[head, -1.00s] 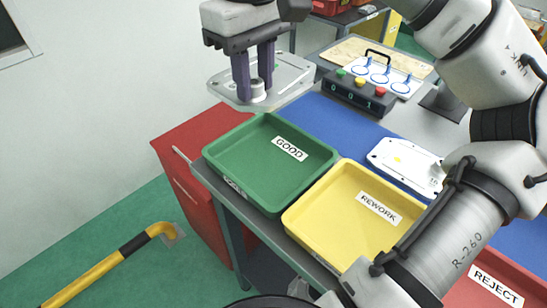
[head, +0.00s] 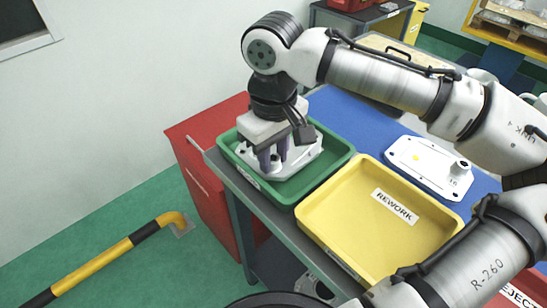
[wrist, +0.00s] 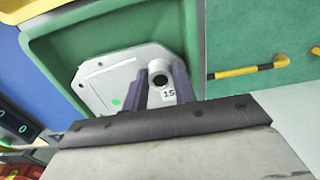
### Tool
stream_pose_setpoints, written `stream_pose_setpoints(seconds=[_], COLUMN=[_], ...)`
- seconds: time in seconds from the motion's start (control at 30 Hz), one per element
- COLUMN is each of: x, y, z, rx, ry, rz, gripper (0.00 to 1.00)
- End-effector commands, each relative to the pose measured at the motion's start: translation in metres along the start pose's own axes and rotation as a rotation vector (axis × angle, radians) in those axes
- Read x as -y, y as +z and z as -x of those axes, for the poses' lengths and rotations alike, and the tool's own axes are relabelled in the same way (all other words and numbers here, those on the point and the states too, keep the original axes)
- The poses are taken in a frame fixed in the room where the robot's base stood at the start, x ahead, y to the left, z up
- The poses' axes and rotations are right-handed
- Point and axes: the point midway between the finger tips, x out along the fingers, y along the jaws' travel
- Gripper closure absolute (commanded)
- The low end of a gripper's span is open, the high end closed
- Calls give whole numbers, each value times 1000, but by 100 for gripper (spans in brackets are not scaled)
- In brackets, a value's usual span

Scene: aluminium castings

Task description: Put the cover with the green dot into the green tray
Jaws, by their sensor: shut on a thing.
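My gripper (head: 272,160) is shut on the boss of a light grey metal cover (head: 298,160), which lies within the outline of the green tray (head: 337,160). In the wrist view the cover (wrist: 110,82) shows a green dot and a label reading 15, with my gripper's purple fingers (wrist: 161,85) on either side of its round boss. The green tray's wall (wrist: 190,35) surrounds the cover there. I cannot tell whether the cover touches the tray floor.
A yellow tray (head: 345,235) marked REWORK sits beside the green one. Another cover (head: 425,165), with a yellow dot, lies on the blue mat (head: 355,115). A red tray marked REJECT (head: 520,295) is at the lower right. A red cabinet (head: 205,145) stands left of the bench.

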Motion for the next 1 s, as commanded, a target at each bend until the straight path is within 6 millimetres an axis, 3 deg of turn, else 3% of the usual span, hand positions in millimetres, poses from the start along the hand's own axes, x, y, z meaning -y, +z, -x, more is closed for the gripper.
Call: stream_pose_setpoints(seconds=[0.1, 0.4, 0.43, 0.5, 0.83, 1.0], x=[0, 0, 0, 0, 0, 0], y=[0, 0, 0, 0, 0, -1], z=[-13, -14, -15, -15, -11, 13], rx=[0, -2, -1, 0, 0, -2], ry=[0, 0, 0, 0, 1, 0], rz=[0, 1, 1, 0, 0, 0], gripper=[100, 100, 72, 64, 64, 64])
